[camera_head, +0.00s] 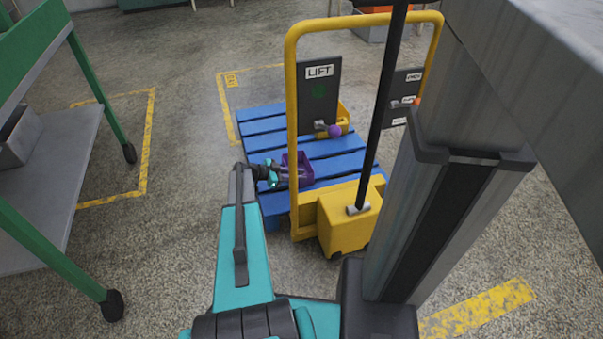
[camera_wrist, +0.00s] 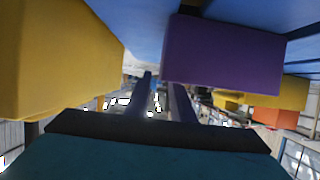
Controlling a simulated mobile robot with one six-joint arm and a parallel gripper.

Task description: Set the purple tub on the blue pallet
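My gripper (camera_head: 274,175) is at the tub's left side in the head view. In the wrist view its two dark fingers (camera_wrist: 166,88) stand apart with a gap between them. The right finger's tip meets or passes behind the tub's edge; I cannot tell whether it touches. The left finger is clear of it.
A yellow lift (camera_head: 350,222) with a tall frame stands right of the tub; a large yellow block (camera_wrist: 55,55) looms left in the wrist view. A yellow tub (camera_head: 344,113) is farther back on the pallet. A green-framed cart (camera_head: 75,165) stands left, with open floor between.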

